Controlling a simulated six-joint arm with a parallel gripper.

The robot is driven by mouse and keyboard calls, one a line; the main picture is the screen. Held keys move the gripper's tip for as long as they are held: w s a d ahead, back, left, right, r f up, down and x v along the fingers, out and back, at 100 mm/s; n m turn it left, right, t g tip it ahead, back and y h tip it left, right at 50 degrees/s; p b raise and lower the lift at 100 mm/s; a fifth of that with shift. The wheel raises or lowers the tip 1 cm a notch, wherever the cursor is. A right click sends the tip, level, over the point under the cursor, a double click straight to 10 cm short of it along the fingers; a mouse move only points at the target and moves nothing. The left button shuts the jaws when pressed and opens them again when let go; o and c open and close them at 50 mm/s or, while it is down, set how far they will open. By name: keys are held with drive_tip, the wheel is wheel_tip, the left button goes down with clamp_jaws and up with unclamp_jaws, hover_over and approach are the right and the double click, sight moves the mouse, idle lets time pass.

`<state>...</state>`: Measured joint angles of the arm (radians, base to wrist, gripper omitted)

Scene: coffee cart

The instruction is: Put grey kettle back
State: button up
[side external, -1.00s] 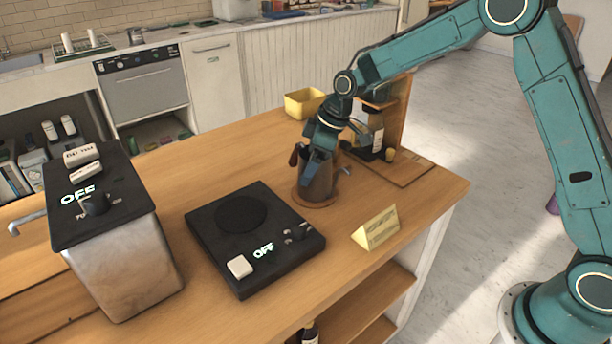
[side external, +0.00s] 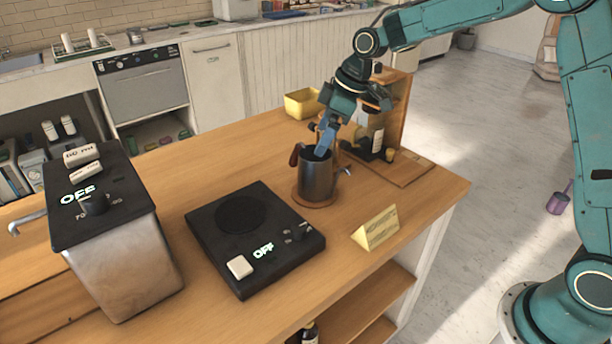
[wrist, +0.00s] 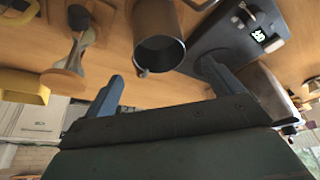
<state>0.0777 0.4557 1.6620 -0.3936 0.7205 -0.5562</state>
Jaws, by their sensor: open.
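The grey kettle (side external: 318,179) stands upright on a round wooden coaster (side external: 316,202) on the cart top, right of the black hot plate (side external: 256,238). Its dark reddish-brown handle (side external: 296,153) is at the upper left. My gripper (side external: 326,140) is just above and behind the kettle, with its blue fingers spread. In the wrist view my gripper (wrist: 162,84) is open and empty, and the kettle (wrist: 158,38) is beyond the fingertips with its open mouth facing the camera.
A wooden stand with a bottle (side external: 378,135) is close behind the kettle on the right. A yellow bin (side external: 303,102) is at the back edge. A yellow folded sign (side external: 376,229) is at the front right. A metal boiler (side external: 125,255) is at the left.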

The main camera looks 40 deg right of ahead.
drive_tip(key=shift+v, duration=1.9)
drive_tip(key=s+r+m+t+h, duration=0.15)
drive_tip(key=s+r, duration=0.25)
drive_tip(key=s, duration=0.5)
drive_tip(key=s+r+m, duration=0.3)
drive_tip(key=s+r, duration=0.1)
drive_tip(key=s, duration=0.4)
drive_tip(key=s+d+f+m+h, duration=0.1)
drive_tip(key=s+d+f+m, duration=0.1)
drive_tip(key=s, duration=1.4)
drive_tip(key=shift+d+f+m+t+h, duration=0.35)
drive_tip(key=shift+d+m+t, duration=0.15)
drive_tip(key=shift+m, duration=0.75)
drive_tip(key=shift+s, duration=0.1)
